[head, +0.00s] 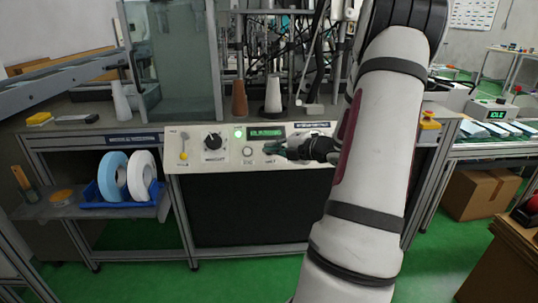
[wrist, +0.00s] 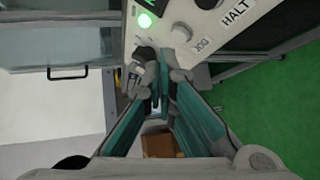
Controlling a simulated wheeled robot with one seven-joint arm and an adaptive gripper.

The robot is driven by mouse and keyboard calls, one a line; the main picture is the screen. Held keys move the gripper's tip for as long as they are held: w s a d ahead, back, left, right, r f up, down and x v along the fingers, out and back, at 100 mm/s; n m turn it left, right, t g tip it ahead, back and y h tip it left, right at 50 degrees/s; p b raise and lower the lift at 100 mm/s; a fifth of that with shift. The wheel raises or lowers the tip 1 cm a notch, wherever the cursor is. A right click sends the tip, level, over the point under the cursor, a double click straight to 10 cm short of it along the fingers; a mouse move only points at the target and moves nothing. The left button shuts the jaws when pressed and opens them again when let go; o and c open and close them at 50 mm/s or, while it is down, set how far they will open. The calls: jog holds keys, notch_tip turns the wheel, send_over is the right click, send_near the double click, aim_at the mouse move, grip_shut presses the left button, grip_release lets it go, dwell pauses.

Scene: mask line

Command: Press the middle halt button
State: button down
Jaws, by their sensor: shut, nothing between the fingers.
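The control panel (head: 205,159) is a cream box with a green display (head: 265,132), a lit green lamp (head: 238,133) and a black dial (head: 213,142). A round pale button (head: 248,151) sits below the lamp. Another pale button (wrist: 181,33) is beside the label JOG.
A yellow box with a red-orange button (head: 428,121) stands at the bench's right. A tray (head: 88,196) with blue and white rolls is on the left shelf. Cones (head: 239,98) stand behind the panel. A carton (head: 480,193) is on the green floor at right.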

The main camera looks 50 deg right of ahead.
jog(key=w+d+f+b, duration=0.2)
jog(key=w+d+f, duration=0.1)
jog(key=f, duration=0.1)
jog(key=shift+d, duration=0.35)
jog(key=shift+w+d+f, duration=0.1)
jog(key=shift+w+f, duration=0.05)
dwell(1.3)
jog(key=shift+w+d+f+p, duration=0.15)
jog(key=shift+p, duration=0.15)
jog(key=shift+w+d+f, duration=0.2)
jog(key=shift+d+f, duration=0.05)
jog(key=shift+f, duration=0.05)
dwell(0.7)
jog(key=shift+s+r+p, duration=0.1)
jog(key=shift+r+p, duration=0.05)
jog(key=shift+p, duration=0.15)
jog(key=shift+s+a+r+p, duration=0.4)
jog(key=shift+a+p, duration=0.1)
jog(key=shift+p, duration=0.1)
jog(key=shift+r, duration=0.1)
